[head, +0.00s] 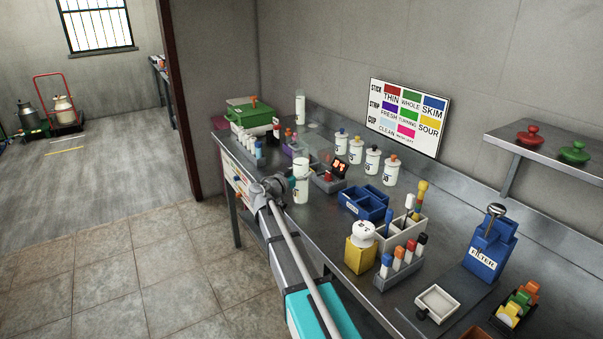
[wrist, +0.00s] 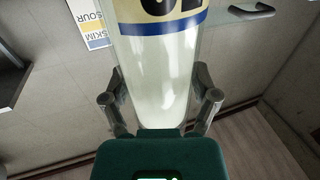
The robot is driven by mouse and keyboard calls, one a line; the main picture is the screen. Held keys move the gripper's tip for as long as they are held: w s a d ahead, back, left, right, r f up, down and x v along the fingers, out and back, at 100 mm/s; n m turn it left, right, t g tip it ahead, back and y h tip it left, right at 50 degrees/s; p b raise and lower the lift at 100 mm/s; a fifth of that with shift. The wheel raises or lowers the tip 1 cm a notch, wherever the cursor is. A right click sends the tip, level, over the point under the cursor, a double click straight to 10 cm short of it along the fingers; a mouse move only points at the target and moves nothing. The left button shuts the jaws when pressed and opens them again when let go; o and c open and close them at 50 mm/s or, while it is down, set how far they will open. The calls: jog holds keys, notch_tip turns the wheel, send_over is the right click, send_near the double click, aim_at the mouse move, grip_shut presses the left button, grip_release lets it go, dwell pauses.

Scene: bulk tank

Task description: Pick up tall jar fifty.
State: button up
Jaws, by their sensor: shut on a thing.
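A tall clear jar with whitish contents stands upright in my gripper in the head view (head: 301,186). In the wrist view the jar (wrist: 160,75) fills the middle, with a cream label edged in blue and part of large dark figures, cut off by the frame's edge. My gripper (head: 288,184) reaches the jar from its left side. In the wrist view its two fingers (wrist: 158,98) are closed against both sides of the jar. I cannot tell whether the jar's base touches the bench. Another tall white jar (head: 300,108) stands at the back of the bench.
Several small lidded jars (head: 372,160) stand along the bench's back. A dark tray with red digits (head: 335,172) and a blue bin (head: 365,204) lie right of the held jar. A green box (head: 250,117) and small bottles are behind it. Open floor lies left of the bench.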

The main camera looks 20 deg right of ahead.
jog(key=shift+s+r+p, duration=0.1)
jog(key=shift+r+p, duration=1.15)
jog(key=shift+r, duration=0.15)
jog(key=s+a+r+p, duration=0.5)
jog(key=s+r+p, duration=0.4)
jog(key=s, duration=0.3)
jog(key=shift+s+r, duration=0.2)
jog(key=shift+s, duration=0.1)
jog(key=shift+s+a, duration=0.1)
jog(key=shift+a, duration=0.05)
dwell(0.5)
jog(key=shift+s, duration=0.2)
dwell(1.1)
